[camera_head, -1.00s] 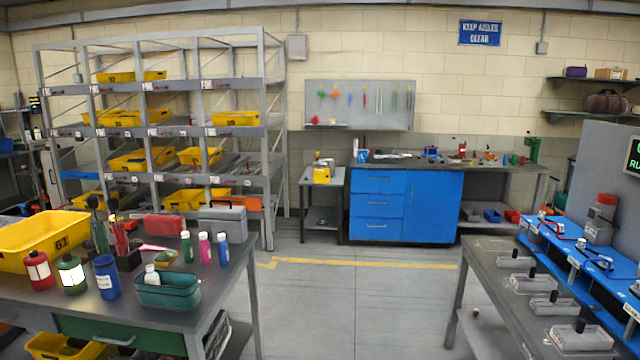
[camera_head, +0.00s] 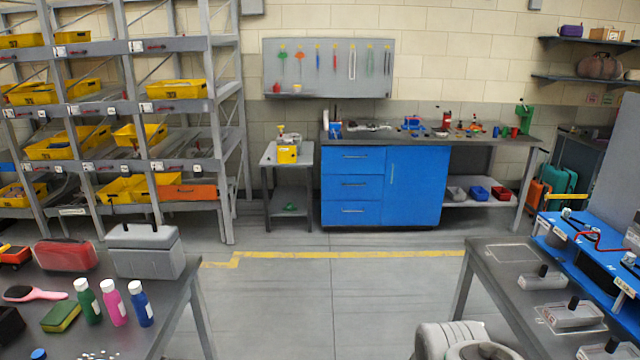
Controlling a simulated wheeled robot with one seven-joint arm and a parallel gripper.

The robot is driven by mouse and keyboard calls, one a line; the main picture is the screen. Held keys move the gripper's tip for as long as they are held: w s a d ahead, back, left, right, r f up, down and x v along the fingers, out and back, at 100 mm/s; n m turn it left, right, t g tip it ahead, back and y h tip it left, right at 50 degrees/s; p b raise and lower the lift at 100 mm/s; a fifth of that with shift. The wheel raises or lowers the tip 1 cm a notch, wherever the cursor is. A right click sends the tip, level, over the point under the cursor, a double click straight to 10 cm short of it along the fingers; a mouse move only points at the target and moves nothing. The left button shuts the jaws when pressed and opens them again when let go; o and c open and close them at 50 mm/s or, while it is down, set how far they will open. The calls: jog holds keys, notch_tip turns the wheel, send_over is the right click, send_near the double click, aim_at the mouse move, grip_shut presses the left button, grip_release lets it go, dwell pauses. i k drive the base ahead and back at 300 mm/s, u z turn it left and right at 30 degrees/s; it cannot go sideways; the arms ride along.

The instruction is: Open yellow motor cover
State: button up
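A small yellow machine (camera_head: 287,154), which looks like the motor with the yellow cover, stands on a small grey side table (camera_head: 270,160) left of the blue cabinet. It is far off and small in view, so whether its cover is open or closed cannot be made out. A pale rounded part at the bottom edge, right of centre, looks like my own arm. My gripper is not in view.
A blue cabinet workbench (camera_head: 384,186) stands against the back wall. A dark table (camera_head: 150,290) with bottles and cases is at front left, another (camera_head: 490,275) at front right. Yellow bins fill a rack (camera_head: 222,130) at left. The floor (camera_head: 320,290) between is clear.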

aim_at(286, 154)
jog(key=z, duration=0.05)
jog(key=i, duration=2.5)
jog(key=u, duration=0.55)
jog(key=i, duration=2.45)
jog(key=u, duration=0.95)
jog(key=i, duration=1)
jog(key=u, duration=0.2)
